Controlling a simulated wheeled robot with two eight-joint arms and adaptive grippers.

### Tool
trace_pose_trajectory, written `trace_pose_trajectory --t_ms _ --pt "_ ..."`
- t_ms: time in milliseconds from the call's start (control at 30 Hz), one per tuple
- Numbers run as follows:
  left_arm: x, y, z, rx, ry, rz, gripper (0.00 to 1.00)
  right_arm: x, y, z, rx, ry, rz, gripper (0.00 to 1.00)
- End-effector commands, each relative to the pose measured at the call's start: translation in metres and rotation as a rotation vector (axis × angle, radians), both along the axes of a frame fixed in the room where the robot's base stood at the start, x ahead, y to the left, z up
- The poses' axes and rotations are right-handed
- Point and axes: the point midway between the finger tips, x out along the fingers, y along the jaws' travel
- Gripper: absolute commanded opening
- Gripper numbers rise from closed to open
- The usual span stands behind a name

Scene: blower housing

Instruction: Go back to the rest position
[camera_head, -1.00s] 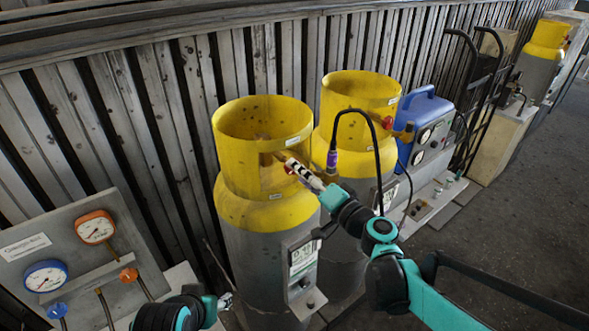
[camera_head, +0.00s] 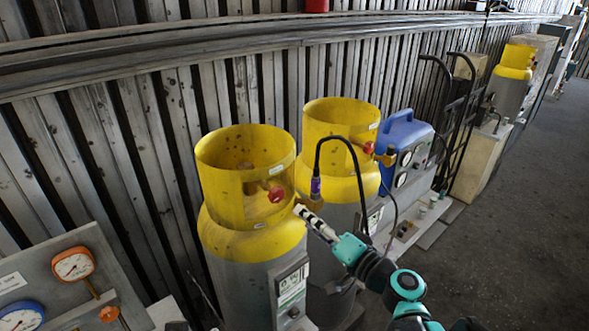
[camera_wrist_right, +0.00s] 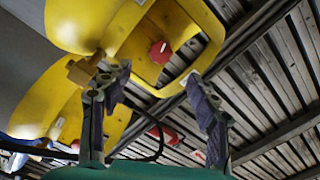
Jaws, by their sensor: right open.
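My right gripper (camera_head: 299,210) is open and empty, in front of the near gas cylinder's yellow collar (camera_head: 225,160). In the right wrist view its two fingers (camera_wrist_right: 152,84) stand apart with nothing between them. A red valve knob (camera_head: 276,194) shows in the opening of the near collar; a red knob (camera_wrist_right: 160,52) also shows beyond the fingers in the wrist view. My left gripper is not visible in the head view; only a small dark piece shows at the bottom edge.
A second yellow-topped cylinder (camera_head: 338,120) stands just behind the first, with a black hose (camera_head: 320,150) looping beside it. A blue machine (camera_head: 404,134) and a hand truck (camera_head: 464,110) stand farther right. A gauge panel (camera_head: 30,278) is at lower left. Open floor (camera_head: 510,230) lies at right.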

Motion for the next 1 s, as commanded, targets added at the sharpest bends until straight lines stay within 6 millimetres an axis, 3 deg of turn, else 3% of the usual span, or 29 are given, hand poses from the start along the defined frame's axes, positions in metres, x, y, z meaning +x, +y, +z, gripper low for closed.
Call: trace_pose_trajectory --t_ms 67,167,333,500,600,800,1000 --pt "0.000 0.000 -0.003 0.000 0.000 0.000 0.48 -0.004 0.003 -0.007 -0.021 0.011 0.007 0.60" --pt "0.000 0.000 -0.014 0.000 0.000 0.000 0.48 -0.018 0.012 -0.033 -0.114 0.054 0.032 0.60" --pt "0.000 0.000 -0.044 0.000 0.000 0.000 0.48 -0.066 0.015 -0.118 -0.425 0.204 0.079 0.60" --pt "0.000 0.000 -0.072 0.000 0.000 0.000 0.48 -0.120 -0.021 -0.200 -0.778 0.364 0.067 0.60" --pt "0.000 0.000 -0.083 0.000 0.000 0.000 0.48 -0.144 -0.051 -0.229 -0.949 0.431 0.034 0.60" --pt "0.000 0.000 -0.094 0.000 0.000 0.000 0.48 -0.169 -0.091 -0.250 -1.145 0.497 -0.026 0.60" --pt "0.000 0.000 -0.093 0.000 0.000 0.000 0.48 -0.172 -0.099 -0.250 -1.177 0.507 -0.040 0.60"
